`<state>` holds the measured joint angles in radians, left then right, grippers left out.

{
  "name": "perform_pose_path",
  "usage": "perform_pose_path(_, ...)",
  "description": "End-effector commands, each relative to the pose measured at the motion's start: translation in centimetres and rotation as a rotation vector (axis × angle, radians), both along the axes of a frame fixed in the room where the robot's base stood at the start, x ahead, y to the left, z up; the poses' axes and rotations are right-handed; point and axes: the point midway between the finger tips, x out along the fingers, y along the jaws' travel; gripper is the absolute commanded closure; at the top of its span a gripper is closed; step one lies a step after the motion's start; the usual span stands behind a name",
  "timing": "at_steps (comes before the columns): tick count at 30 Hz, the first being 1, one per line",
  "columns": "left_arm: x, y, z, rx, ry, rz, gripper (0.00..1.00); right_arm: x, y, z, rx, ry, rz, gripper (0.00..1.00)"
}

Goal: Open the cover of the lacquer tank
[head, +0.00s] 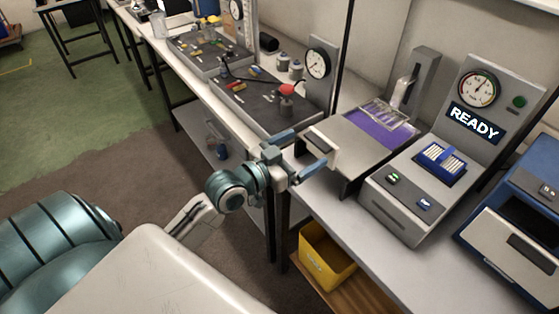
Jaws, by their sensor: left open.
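The lacquer tank (348,150) is a grey box on the bench with a purple area (372,128) on top. A clear, rack-like piece (386,113) shows at the back of the purple area; I cannot tell whether it is part of the cover. A pale block with a dark top (321,145) sticks out at the tank's left front. My right gripper is not in view.
Right of the tank stands a grey machine with a gauge and a READY display (474,122), holding a blue rack (442,158). A blue-grey machine (520,215) is further right. A dark tool tray (262,105) lies left. A yellow bin (325,262) sits below the bench.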

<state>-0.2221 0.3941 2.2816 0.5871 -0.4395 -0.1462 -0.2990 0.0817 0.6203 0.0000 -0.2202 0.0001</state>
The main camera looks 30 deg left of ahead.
Motion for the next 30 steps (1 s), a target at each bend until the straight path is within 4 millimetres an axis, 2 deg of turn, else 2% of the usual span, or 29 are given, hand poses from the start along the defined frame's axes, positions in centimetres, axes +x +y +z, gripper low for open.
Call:
perform_pose_path(3, -2.2, 0.8, -0.1, 0.008, 0.004, -0.001, 0.05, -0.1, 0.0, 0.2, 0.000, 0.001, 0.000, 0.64)
perform_pose_path(9, -5.0, 1.8, 0.2, 0.006, 0.004, -0.001, 0.05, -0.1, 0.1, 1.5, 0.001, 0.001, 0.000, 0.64)
perform_pose_path(15, -6.8, 2.5, 0.4, 0.001, 0.002, 0.005, 0.05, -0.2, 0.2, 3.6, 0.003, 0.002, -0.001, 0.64)
perform_pose_path(21, -7.6, 2.7, 0.1, 0.000, 0.000, 0.000, 0.05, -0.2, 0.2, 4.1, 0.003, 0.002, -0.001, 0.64)
perform_pose_path(30, -7.6, 2.7, 0.0, 0.000, -0.001, -0.001, 0.05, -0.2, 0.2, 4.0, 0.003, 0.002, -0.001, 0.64)
